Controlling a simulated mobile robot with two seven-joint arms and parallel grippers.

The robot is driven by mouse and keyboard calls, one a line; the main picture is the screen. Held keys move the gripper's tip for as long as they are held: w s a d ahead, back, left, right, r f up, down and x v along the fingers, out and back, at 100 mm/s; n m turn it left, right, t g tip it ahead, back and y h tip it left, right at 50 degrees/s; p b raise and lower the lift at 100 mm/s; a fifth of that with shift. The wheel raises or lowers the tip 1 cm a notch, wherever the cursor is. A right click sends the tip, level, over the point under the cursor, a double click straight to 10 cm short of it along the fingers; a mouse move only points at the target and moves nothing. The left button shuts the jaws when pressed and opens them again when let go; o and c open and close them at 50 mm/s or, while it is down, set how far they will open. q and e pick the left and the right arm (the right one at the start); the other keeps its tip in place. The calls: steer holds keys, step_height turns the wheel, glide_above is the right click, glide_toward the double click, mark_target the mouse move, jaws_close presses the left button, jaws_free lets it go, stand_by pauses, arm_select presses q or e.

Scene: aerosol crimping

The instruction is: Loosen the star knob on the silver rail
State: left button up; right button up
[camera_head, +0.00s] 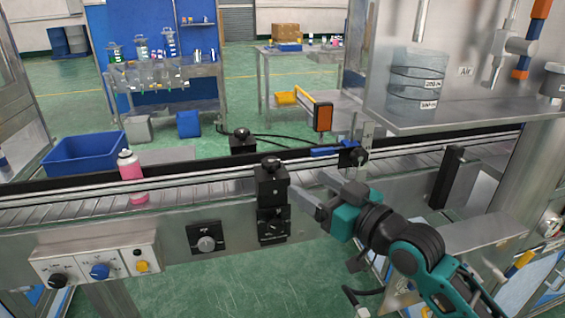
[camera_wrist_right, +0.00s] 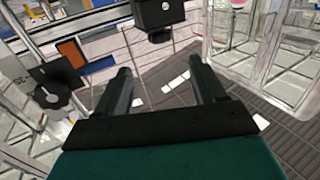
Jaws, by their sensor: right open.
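A black knob (camera_head: 270,163) sits on top of a black clamp block (camera_head: 271,188) on the near silver rail (camera_head: 220,175) of the conveyor. A second black knob (camera_head: 242,133) tops a block on the far rail. A third dark knob (camera_head: 354,155) is at the rail's right, by a blue part. I cannot tell which is the star-shaped one. My right gripper (camera_head: 306,181) is open and empty, just right of the near block, fingers pointing left towards it. In the right wrist view, a black block (camera_wrist_right: 158,13) lies beyond the open fingers. My left gripper is not in view.
A pink bottle (camera_head: 131,178) stands on the conveyor at left, near a blue bin (camera_head: 84,152). A control panel (camera_head: 95,266) and a dial (camera_head: 206,243) are on the front. A clear-walled machine (camera_head: 450,90) rises at right.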

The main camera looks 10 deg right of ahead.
mark_target(272, 161)
steer(key=x, duration=1.2)
steer(key=shift+w+a, duration=0.25)
steer(key=shift+a, duration=0.05)
steer(key=c, duration=1)
steer(key=n+y+b, duration=0.1)
steer(key=b, duration=0.2)
steer(key=shift+d+f+g+y, duration=0.1)
steer(key=shift+f+g+y, duration=0.05)
steer(key=shift+g+y, duration=0.25)
steer(key=shift+n+g+b, duration=0.3)
steer(key=shift+n+b, duration=0.1)
steer(key=shift+b, duration=0.1)
steer(key=shift+r+y, duration=0.2)
steer(key=shift+y, duration=0.1)
steer(key=o, duration=1)
steer(key=shift+f, duration=0.1)
